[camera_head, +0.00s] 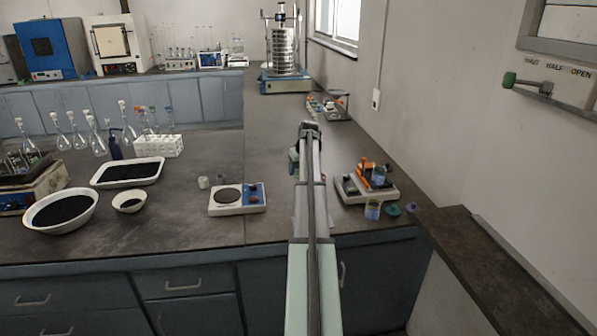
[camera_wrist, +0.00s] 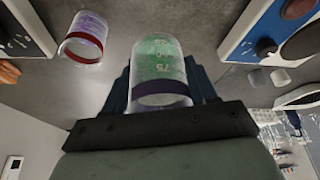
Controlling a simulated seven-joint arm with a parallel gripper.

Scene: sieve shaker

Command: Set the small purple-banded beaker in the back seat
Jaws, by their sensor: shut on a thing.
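My gripper (camera_wrist: 160,95) is shut around a clear beaker (camera_wrist: 160,62) with a dark purple band and green markings. The band is close to the gripper body in the wrist view. In the head view my arm hides the held beaker. A grey stand with orange parts (camera_head: 350,188) is on the bench to the right of my arm. One clear beaker with bluish contents (camera_head: 378,176) is at the stand; which seat it occupies is unclear. Another beaker (camera_head: 373,210) is in front of the stand. A red-banded beaker (camera_wrist: 84,40) shows at upper left in the wrist view.
A hotplate (camera_head: 237,199) is left of my arm. Green (camera_head: 392,210) and reddish (camera_head: 411,207) small pieces lie right of the front beaker. The wall bounds the right side. Bench between hotplate and arm is narrow; behind the stand it is clear.

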